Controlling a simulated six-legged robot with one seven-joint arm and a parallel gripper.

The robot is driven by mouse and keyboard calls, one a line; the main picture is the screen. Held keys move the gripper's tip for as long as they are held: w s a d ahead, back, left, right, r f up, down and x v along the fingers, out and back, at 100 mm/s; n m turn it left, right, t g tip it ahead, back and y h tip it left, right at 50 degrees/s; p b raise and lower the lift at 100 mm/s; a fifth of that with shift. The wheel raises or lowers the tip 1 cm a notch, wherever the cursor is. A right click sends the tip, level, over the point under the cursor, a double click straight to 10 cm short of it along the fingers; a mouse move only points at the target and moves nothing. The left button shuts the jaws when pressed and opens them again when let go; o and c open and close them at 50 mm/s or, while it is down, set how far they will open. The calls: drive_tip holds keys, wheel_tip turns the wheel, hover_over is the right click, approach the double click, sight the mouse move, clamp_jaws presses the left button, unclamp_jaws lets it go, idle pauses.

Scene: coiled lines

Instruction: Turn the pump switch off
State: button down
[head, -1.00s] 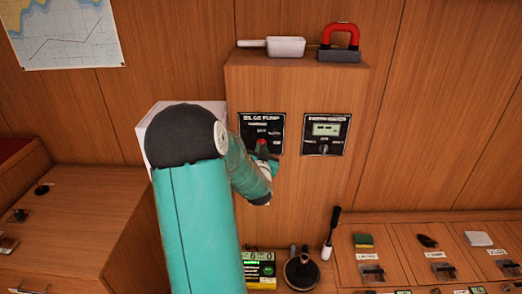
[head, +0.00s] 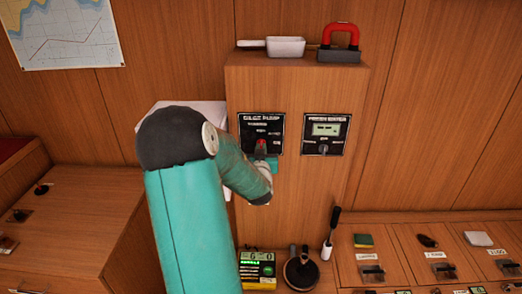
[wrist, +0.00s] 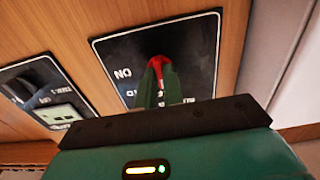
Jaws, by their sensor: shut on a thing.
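The bilge pump panel (head: 250,122) is a black plate with white lettering on the front of a wooden cabinet. Its red pump switch (head: 261,144) is a small knob low on the plate. My gripper (head: 262,153) reaches the panel from the left and is shut on the red switch. In the wrist view the green fingers of my gripper (wrist: 156,88) close around the red switch (wrist: 159,64) against the black panel (wrist: 195,50). The fingers hide part of the switch and lettering, so its exact setting is hard to read.
A second black panel (head: 325,132) with a small display and knob sits to the right. Labelled bins (head: 440,265) stand at the lower right.

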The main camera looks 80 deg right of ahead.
drive_tip(key=c, duration=1.5)
unclamp_jaws()
drive_tip(key=shift+d, duration=0.1)
drive_tip(key=v, duration=1.3)
drive_tip(key=shift+a, duration=0.4)
